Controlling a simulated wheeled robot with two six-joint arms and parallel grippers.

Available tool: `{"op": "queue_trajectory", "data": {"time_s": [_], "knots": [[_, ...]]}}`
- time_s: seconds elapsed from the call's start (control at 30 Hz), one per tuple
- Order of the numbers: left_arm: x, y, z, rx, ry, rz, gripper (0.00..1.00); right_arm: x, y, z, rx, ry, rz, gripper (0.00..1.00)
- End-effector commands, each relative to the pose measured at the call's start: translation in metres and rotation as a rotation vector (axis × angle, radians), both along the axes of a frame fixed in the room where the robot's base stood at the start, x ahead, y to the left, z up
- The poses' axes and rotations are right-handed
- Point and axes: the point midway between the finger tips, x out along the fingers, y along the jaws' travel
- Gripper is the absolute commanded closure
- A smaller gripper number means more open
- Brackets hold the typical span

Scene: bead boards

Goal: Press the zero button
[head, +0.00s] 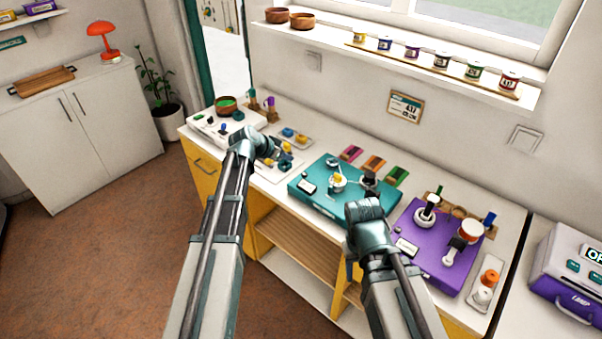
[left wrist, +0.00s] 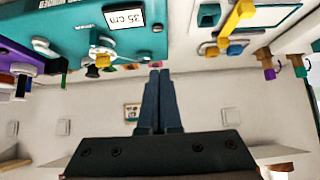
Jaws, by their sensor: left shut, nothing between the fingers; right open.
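A teal box (head: 327,212) with a small white display stands mid-counter. In the left wrist view the teal box (left wrist: 75,25) appears upside down, its display (left wrist: 124,17) reading "35 cm". White, yellow and black fittings sit along its edge. I cannot tell which part is the zero button. My left gripper (head: 284,157) is left of the teal box, near the white board with coloured pieces; its fingers (left wrist: 159,76) are shut and empty. My right gripper (head: 370,180) is open at the teal box's right end, its fingers small and partly merged with the dark fittings there.
A purple box (head: 432,262) with knobs stands right of the teal box. A white board (head: 222,130) with a bowl is at the counter's left end. Coloured strips (head: 373,163) lie behind the teal box. A purple and white machine (head: 570,262) stands far right.

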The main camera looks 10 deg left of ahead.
Motion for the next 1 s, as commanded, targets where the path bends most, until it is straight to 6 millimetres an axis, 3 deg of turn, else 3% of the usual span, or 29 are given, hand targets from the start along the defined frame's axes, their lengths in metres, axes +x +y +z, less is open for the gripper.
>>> {"op": "queue_trajectory", "data": {"time_s": [0.47, 0.67, 1.0], "knots": [[0.005, -0.004, -0.008, 0.001, 0.003, -0.001, 1.0, 0.0, 0.0, -0.007, 0.0, 0.0, 0.0, 0.5], [0.019, -0.011, -0.026, 0.0, 0.002, -0.001, 1.0, 0.0, 0.0, -0.026, 0.0, 0.0, 0.0, 0.5], [0.059, -0.034, -0.074, 0.001, 0.003, -0.002, 1.0, 0.0, 0.0, -0.073, 0.0, 0.0, 0.0, 0.5]]}}
